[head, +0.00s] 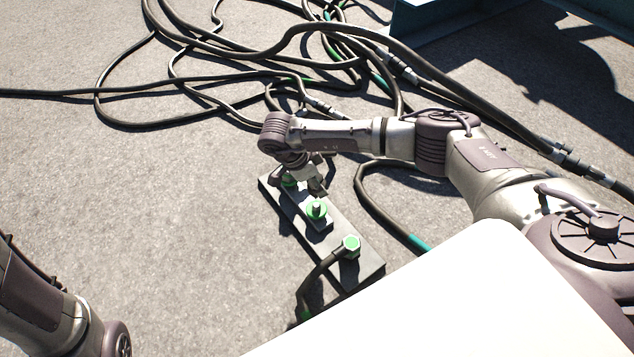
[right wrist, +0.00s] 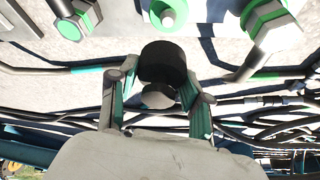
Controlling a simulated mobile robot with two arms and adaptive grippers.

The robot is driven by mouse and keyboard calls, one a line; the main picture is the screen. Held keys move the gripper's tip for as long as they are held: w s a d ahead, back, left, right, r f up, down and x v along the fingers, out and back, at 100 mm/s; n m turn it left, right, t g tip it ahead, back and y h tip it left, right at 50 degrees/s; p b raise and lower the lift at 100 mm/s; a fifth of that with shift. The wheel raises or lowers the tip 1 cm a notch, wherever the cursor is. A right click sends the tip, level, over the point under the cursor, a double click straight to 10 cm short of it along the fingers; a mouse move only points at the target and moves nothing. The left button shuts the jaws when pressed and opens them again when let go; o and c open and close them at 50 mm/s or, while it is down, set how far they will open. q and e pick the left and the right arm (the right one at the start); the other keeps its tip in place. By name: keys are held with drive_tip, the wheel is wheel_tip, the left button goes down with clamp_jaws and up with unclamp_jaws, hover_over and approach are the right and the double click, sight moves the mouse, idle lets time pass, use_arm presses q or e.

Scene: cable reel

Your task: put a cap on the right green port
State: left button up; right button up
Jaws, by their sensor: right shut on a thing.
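My right gripper (head: 312,178) is over the far end of the board with the ports in the head view. In the right wrist view its fingers (right wrist: 160,92) are shut on a black round cap (right wrist: 163,63). A green port (right wrist: 168,14) shows at the top middle there, just beyond the cap and apart from it in the picture. In the head view a green port (head: 317,209) sits mid-board and another green port (head: 351,245), with a hose on it, is nearer. A further green part (head: 289,182) is partly hidden by my gripper. My left gripper is out of view.
Tangled black cables (head: 215,45) lie behind, and a cable with a teal band (head: 418,243) curves at the right. Ground left of the board is clear.

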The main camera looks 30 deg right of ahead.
sight(319, 204)
drive_tip(key=shift+f+b, duration=0.35)
drive_tip(key=shift+f, duration=0.25)
wheel_tip(319, 204, down, 6)
drive_tip(key=b, duration=0.5)
drive_tip(key=shift+r, duration=0.15)
drive_tip(key=shift+f+b, duration=0.5)
drive_tip(key=shift+f, duration=0.15)
drive_tip(key=shift+a+p, duration=0.1)
drive_tip(key=shift+p, duration=0.3)
drive_tip(key=shift+f, duration=0.3)
drive_tip(key=o, duration=1.2)
drive_tip(key=shift+o, duration=0.2)
